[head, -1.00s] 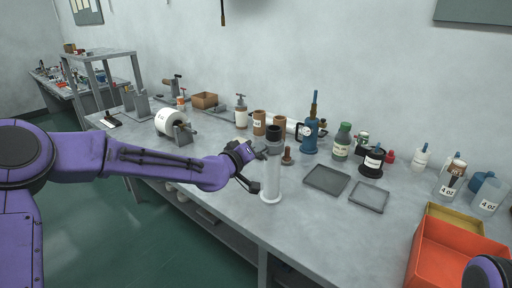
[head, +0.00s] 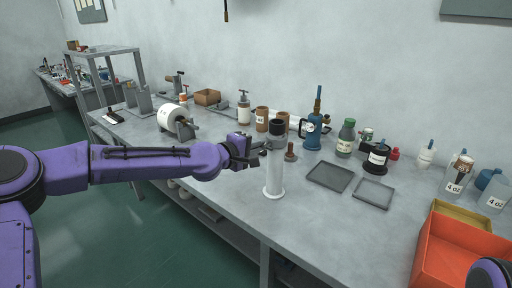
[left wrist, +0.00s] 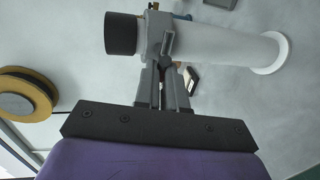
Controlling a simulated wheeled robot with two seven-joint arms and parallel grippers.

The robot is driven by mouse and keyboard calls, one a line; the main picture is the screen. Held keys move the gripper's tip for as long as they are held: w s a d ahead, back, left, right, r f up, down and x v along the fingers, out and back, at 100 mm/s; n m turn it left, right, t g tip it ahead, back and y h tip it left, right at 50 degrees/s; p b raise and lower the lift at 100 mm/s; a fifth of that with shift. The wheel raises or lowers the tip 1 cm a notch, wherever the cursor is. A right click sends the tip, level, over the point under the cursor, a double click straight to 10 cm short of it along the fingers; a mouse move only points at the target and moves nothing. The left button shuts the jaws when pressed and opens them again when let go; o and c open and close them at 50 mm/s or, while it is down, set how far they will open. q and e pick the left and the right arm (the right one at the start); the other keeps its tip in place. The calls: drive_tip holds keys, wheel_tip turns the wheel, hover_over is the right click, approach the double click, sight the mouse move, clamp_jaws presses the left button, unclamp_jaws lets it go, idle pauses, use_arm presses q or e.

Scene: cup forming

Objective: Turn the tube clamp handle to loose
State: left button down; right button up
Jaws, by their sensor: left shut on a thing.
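The white upright tube (head: 274,179) stands on a round base at the front edge of the workbench, with a black cap (head: 277,128) on top. The grey tube clamp (left wrist: 157,34) wraps the tube just below the black part. My left gripper (head: 257,152) comes to the clamp from the left. In the left wrist view its fingers are close together on the small grey clamp handle (left wrist: 168,43). The fingers hide part of the handle, so its exact angle is hard to tell. My right gripper is outside the views.
Two shallow grey trays (head: 329,176) lie right of the tube. A small brown stamp-like piece (head: 290,152) is close to its right. Bottles and a blue torch (head: 313,130) stand behind. An orange bin (head: 452,252) fills the right front. A white roll (head: 171,117) sits left.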

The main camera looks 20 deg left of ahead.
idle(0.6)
use_arm(q)
drive_tip(key=c, duration=1.2)
unclamp_jaws()
drive_tip(key=v, duration=1)
drive_tip(key=shift+s, duration=0.2)
drive_tip(key=shift+a, duration=0.1)
